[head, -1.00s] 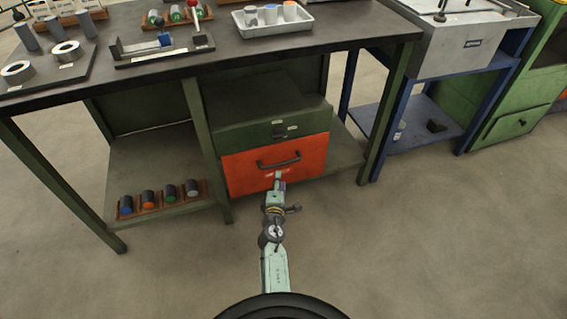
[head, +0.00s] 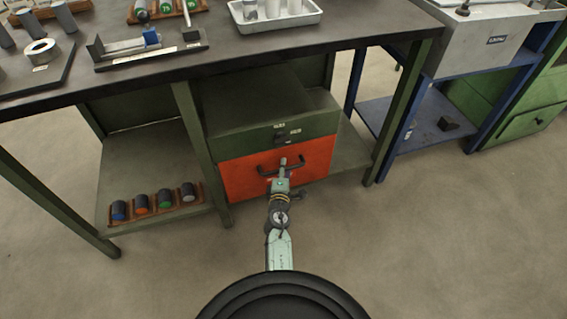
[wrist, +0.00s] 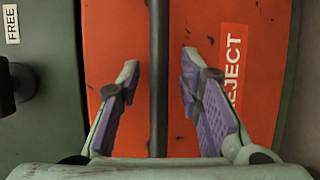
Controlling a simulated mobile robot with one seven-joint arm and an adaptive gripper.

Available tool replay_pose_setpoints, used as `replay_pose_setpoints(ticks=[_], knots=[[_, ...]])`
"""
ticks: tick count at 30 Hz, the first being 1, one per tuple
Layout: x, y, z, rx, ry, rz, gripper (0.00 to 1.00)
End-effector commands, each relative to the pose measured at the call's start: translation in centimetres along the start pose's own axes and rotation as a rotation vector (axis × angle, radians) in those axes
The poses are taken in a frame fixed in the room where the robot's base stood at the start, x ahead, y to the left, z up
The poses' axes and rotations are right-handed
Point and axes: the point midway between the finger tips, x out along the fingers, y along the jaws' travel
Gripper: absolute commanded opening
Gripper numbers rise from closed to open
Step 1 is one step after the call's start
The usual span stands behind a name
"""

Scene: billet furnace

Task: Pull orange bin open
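The orange bin (head: 240,176) is the lower drawer front under the workbench, and it looks shut. It carries a dark bar handle (head: 264,171), and in the wrist view a "REJECT" label (wrist: 232,70) shows on its face. My gripper (head: 283,165) is at the handle in the head view and hides part of it. In the wrist view my gripper (wrist: 157,85) is open, one purple-padded finger on each side of the handle bar (wrist: 158,60). Gaps show between both pads and the bar, so it is not gripped.
A rack of several coloured cylinders (head: 155,206) lies on the lower shelf. The floor in front is clear.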

Motion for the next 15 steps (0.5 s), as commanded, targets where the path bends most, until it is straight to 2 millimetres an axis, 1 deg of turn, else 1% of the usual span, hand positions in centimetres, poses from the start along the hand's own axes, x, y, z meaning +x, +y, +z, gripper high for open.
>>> replay_pose_setpoints(ticks=[8,15], knots=[[-0.02,-0.05,0.01,0.000,0.000,0.000,0.32],[-0.02,-0.03,0.00,0.000,0.000,0.000,0.16]])
